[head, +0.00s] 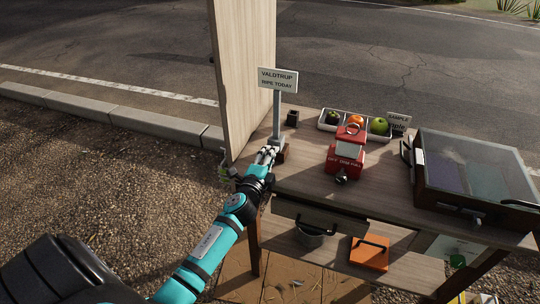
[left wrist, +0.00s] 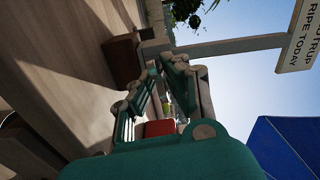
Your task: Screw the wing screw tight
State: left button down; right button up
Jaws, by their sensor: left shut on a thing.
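The sign post (head: 277,112) stands upright at the left end of the wooden counter, with a sign reading "VALDTRUP RIPE TODAY" (head: 277,79) on top. Its foot is in a small brown block (head: 283,154), also in the left wrist view (left wrist: 122,60). My left gripper (head: 268,153) is at the foot of the post, with its fingers closed right beside the grey socket above the block. It also shows in the left wrist view (left wrist: 172,66). The wing screw is hidden between the fingers, so its turn and seating cannot be seen. My right gripper is not in view.
A tall wooden panel (head: 240,70) stands close behind and left of the post. On the counter (head: 305,175) are a small dark cup (head: 292,118), a fruit tray (head: 327,127), a red scale (head: 345,155) and a glass-lidded case (head: 475,170). The counter's front edge runs below my gripper.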

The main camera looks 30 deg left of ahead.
pick_arm(q)
jog(key=shift+f+m, duration=0.15)
jog(key=shift+m, duration=0.55)
dwell(1.0)
jog(key=c, duration=1.4)
grip_release()
jog(key=shift+c, duration=0.2)
jog(key=v, duration=1.2)
